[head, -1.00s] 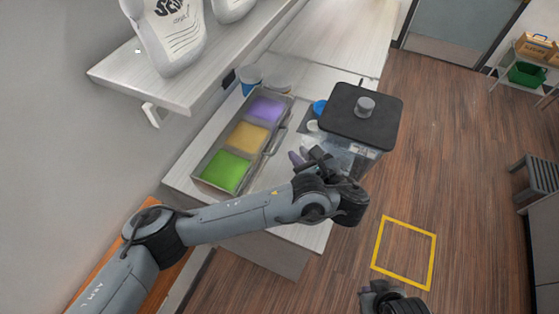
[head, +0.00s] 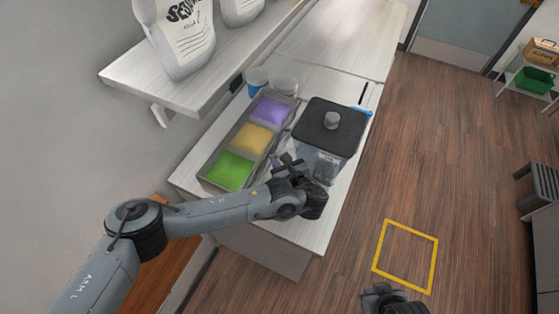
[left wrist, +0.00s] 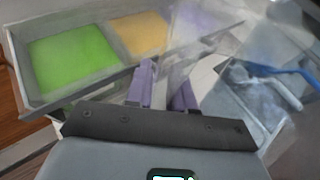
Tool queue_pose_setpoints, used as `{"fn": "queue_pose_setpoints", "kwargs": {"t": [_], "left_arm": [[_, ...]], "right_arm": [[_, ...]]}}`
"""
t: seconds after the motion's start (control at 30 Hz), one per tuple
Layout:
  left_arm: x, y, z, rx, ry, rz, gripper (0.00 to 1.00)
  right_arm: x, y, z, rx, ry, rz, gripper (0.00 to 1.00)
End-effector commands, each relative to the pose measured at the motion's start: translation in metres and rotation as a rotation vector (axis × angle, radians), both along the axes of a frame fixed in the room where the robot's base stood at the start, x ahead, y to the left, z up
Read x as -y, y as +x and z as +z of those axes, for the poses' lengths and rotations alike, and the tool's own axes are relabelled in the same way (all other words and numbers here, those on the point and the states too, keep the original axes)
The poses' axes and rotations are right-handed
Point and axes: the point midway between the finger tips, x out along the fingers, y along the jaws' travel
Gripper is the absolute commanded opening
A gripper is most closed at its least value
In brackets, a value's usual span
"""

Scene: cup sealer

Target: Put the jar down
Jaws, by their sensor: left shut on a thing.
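The jar is a clear, square container with a black lid and grey knob (head: 330,122). Its clear body (head: 322,165) shows below the lid, over the counter to the right of the tray of colored powders. My left gripper (head: 287,166) is shut on the jar at its near left side. In the left wrist view, the gripper's purple fingers (left wrist: 165,88) are close together beside the clear jar wall (left wrist: 215,65). I cannot tell whether the jar's base touches the counter. My right gripper (head: 385,298) is partly seen at the bottom edge; its jaws are unclear.
A grey tray (head: 207,179) with green, yellow and purple sections lies left of the jar. Two cups (head: 257,80) stand behind it. A blue item (head: 362,112) shows beside the lid. A shelf (head: 190,98) overhangs the left. Counter (head: 285,222) in front is bare.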

Motion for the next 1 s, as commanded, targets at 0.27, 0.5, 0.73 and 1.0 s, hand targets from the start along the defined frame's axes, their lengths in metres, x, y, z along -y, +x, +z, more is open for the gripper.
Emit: {"fn": "queue_pose_setpoints", "kwargs": {"t": [0.27,0.5,0.73,1.0], "left_arm": [[0.001,0.001,-0.007,0.006,-0.008,0.002,0.00],[0.001,0.001,-0.009,0.006,-0.008,0.003,0.00],[0.000,0.000,-0.012,0.001,-0.002,0.001,0.48],[0.000,0.000,-0.011,0.001,-0.002,0.001,0.48]], "right_arm": [[0.000,0.000,0.001,0.000,0.000,0.000,0.00],[-0.001,0.000,-0.001,0.000,0.002,-0.001,0.00],[-0.001,0.000,-0.001,-0.001,0.005,-0.004,0.00],[-0.001,0.000,-0.001,-0.001,0.005,-0.004,0.00]]}}
